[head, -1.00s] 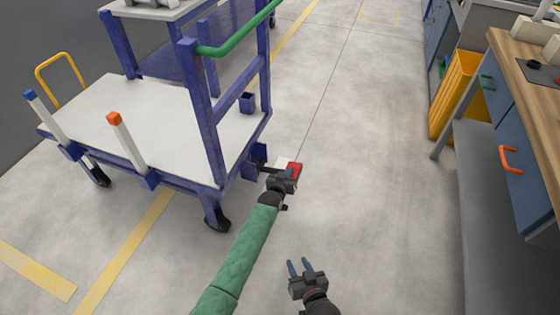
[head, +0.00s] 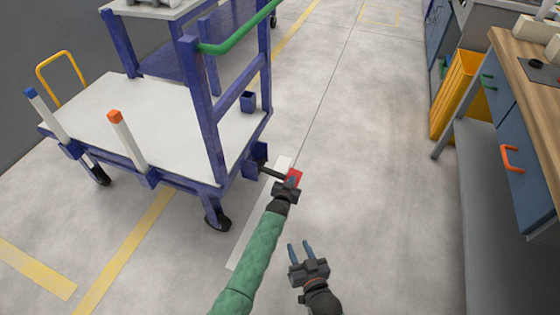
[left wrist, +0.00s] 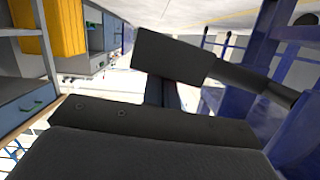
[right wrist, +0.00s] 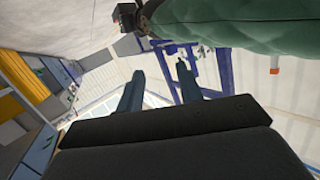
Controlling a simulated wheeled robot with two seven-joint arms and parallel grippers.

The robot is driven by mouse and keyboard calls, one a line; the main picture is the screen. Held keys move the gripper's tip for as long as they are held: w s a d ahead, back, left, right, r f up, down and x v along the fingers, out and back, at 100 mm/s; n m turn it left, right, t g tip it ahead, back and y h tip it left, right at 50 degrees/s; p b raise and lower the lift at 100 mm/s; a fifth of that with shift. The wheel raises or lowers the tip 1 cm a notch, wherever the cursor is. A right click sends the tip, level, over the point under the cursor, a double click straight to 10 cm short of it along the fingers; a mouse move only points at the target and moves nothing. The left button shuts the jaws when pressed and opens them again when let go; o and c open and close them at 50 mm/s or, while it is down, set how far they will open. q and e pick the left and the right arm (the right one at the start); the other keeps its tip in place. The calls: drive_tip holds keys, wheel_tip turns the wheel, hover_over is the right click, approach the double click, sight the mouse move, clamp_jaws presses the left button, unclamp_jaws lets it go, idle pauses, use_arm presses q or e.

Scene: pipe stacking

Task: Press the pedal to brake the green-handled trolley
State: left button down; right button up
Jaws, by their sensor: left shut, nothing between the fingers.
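The trolley with the green handle (head: 240,30) has a blue frame and white deck (head: 150,110). Its red-topped pedal (head: 295,174) sticks out on a dark lever (head: 270,171) from the near right corner. My left gripper (head: 291,184) is shut and empty at the pedal, overlapping its near edge. In the left wrist view the pedal shows as a dark block (left wrist: 172,56) on a rod, partly covering my finger tips; contact cannot be told. My right gripper (head: 300,250) is open and empty, nearer and apart from the trolley; its parted fingers also show in the right wrist view (right wrist: 160,82).
A workbench (head: 530,80) with blue drawers stands on the right, beside a yellow bin (head: 455,95). White posts with blue and orange tips (head: 128,135) rise from the trolley's near side. The floor (head: 370,150) between trolley and bench is clear.

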use_arm(q)
drive_tip(key=shift+s+f, duration=0.15)
drive_tip(key=shift+f, duration=0.15)
use_arm(e)
drive_tip(key=shift+f, duration=0.1)
